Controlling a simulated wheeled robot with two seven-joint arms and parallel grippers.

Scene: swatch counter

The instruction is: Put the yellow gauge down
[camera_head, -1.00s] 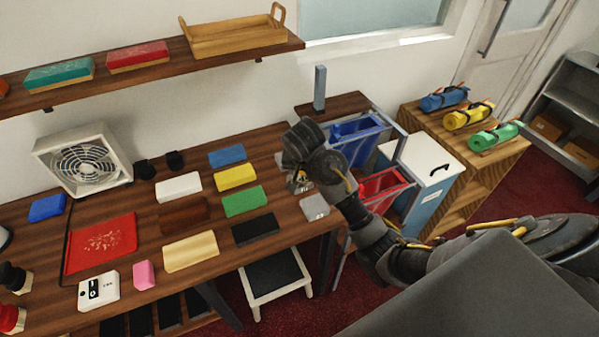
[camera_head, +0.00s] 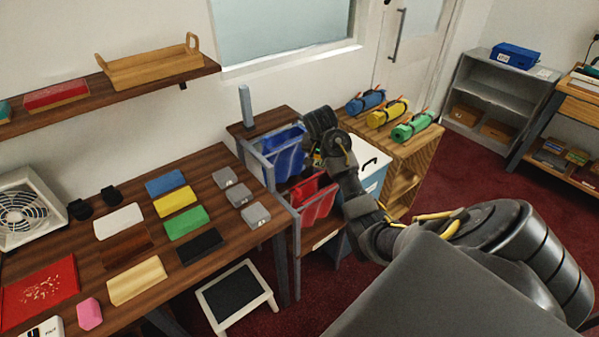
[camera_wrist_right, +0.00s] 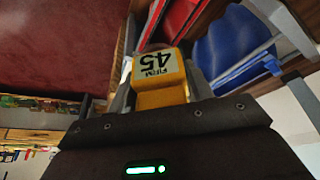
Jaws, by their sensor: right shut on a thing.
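The yellow gauge (camera_wrist_right: 160,70) shows in the right wrist view, with a pale face marked FIRM 45. My right gripper (camera_head: 318,158) is shut on it, with a finger on each side. In the head view the arm hides most of the gauge. The gripper is above the bin frame, close to the blue bin (camera_head: 285,157) and the red bin (camera_head: 318,200). In the wrist view the red bin (camera_wrist_right: 182,18) and the blue bin (camera_wrist_right: 232,45) lie beyond the gauge. My left gripper is in neither view.
The table (camera_head: 225,240) at left holds several coloured blocks and three grey blocks (camera_head: 240,195) near its right end. A white bin (camera_head: 372,165) and a wooden stand (camera_head: 418,165) with coloured rolls are to the right. A step stool (camera_head: 238,295) is on the floor.

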